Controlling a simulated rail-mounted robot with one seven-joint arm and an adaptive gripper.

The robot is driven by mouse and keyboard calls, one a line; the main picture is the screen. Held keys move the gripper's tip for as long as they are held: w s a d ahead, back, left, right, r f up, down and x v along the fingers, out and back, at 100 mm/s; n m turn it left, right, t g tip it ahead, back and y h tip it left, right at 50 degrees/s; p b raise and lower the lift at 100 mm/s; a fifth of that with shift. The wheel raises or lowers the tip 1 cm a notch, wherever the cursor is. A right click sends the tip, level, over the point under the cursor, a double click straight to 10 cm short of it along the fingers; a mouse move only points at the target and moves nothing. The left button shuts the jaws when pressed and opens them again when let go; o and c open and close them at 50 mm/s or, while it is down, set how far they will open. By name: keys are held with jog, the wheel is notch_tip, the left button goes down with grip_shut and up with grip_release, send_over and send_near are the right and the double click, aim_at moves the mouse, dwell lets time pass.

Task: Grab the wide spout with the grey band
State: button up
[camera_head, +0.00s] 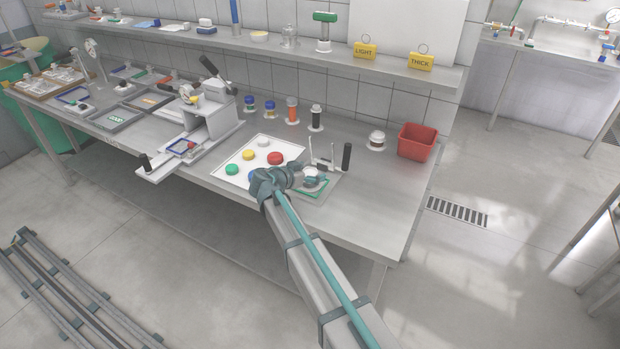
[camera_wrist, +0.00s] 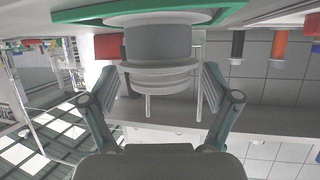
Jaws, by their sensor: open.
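The wide spout shows large in the wrist view (camera_wrist: 158,42), with a dark grey band between pale round flanges. In the head view the small pale spout (camera_head: 312,172) is at the green-edged square stand near the bench's front edge, partly hidden by my gripper. My gripper (camera_wrist: 158,74) is open in the wrist view, one finger on each side of the spout's flanges. Gaps show between the fingers and the spout. In the head view my gripper (camera_head: 285,178) is just left of the spout, and its fingertips are hard to make out.
A white tray (camera_head: 236,182) with coloured caps lies to the left. A post with a black handle (camera_head: 347,156) stands close behind the spout. A red bin (camera_head: 417,141) and a small jar (camera_head: 377,140) are to the right. The bench's right front is clear.

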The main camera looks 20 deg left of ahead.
jog(key=shift+s, duration=0.1)
jog(key=c, duration=1.4)
jog(key=shift+r, duration=0.1)
